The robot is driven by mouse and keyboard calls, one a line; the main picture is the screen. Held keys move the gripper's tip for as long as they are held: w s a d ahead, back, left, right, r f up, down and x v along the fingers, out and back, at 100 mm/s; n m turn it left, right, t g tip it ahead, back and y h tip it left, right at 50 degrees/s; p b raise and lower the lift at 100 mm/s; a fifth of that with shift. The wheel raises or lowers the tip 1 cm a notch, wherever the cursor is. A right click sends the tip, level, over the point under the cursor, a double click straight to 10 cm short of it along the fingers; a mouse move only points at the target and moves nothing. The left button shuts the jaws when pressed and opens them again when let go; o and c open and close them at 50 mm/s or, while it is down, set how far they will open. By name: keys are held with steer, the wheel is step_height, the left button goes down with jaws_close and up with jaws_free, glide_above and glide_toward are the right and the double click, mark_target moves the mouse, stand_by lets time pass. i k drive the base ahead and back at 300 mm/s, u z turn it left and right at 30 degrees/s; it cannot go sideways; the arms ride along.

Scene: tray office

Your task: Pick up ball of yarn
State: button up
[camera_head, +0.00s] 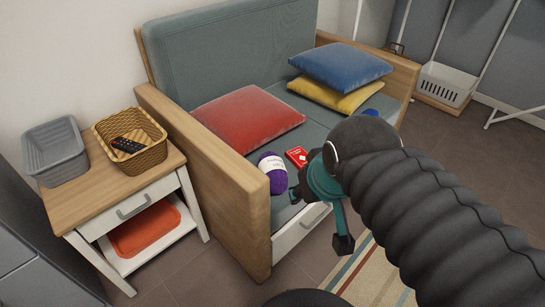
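The ball of yarn (277,180) is purple with a white label band. It lies on the grey-green sofa seat near its front edge, close to the wooden armrest on the left. My gripper (318,220) is to the right of the yarn and apart from it in the picture. Its two fingers appear spread, one toward the yarn and one downward, with nothing seen between them. My arm comes in from the lower right and hides part of the seat.
A red card box (297,157) lies right beside the yarn. A red cushion (248,119) is behind it; blue (340,66) and yellow (335,97) cushions are stacked farther right. The wooden armrest (212,170) rises left of the yarn. A side table (80,195) holds baskets.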

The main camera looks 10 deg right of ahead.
mark_target(270, 162)
steer(key=i, duration=0.2)
steer(key=z, duration=0.55)
steer(key=k, duration=0.7)
steer(key=z, duration=0.7)
